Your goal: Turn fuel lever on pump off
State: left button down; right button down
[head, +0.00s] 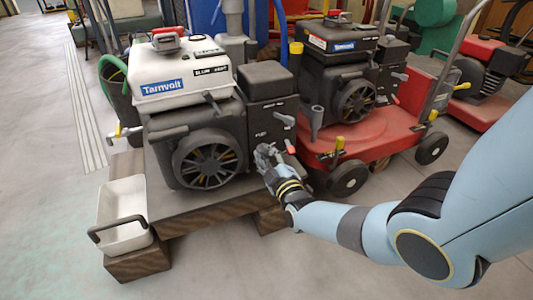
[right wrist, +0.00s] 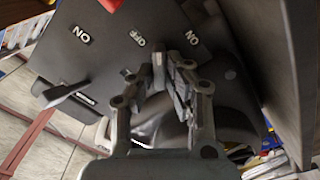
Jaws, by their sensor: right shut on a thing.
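The pump (head: 195,110) has a white tank marked Tarnvolt and a black engine with a round slotted cover. It stands on a low wooden platform. My right gripper (head: 264,152) is at the lower part of its dark control panel (head: 268,120). In the right wrist view, my right gripper (right wrist: 168,78) is shut on what appears to be the fuel lever, largely hidden between the fingers. The lever's own label cannot be read there. Panel marks ON, OFF and ON show just beyond the fingertips. My left gripper is not in view.
A grey lever (head: 284,118) sits higher on the panel; another dark lever (right wrist: 66,94) shows in the right wrist view. A second Tarnvolt machine (head: 345,75) on a red cart (head: 375,133) stands close on the right. A white bin (head: 122,207) is at the front left. The front floor is clear.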

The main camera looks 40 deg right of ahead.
jog(key=n, duration=0.5)
jog(key=shift+f, duration=0.15)
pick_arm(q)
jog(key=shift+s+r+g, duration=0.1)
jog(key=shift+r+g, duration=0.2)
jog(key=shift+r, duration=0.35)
pick_arm(e)
jog(key=shift+a+n, duration=0.1)
jog(key=shift+n, duration=1.1)
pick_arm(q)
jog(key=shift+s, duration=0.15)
pick_arm(e)
jog(key=shift+s, duration=0.1)
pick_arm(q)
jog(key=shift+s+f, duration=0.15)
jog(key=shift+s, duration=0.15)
pick_arm(e)
jog(key=c, duration=1.3)
grip_release()
jog(key=shift+c, duration=0.2)
jog(key=shift+s, duration=0.25)
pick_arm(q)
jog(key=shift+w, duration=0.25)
pick_arm(e)
jog(key=v, duration=1.1)
jog(key=shift+s+a, duration=0.2)
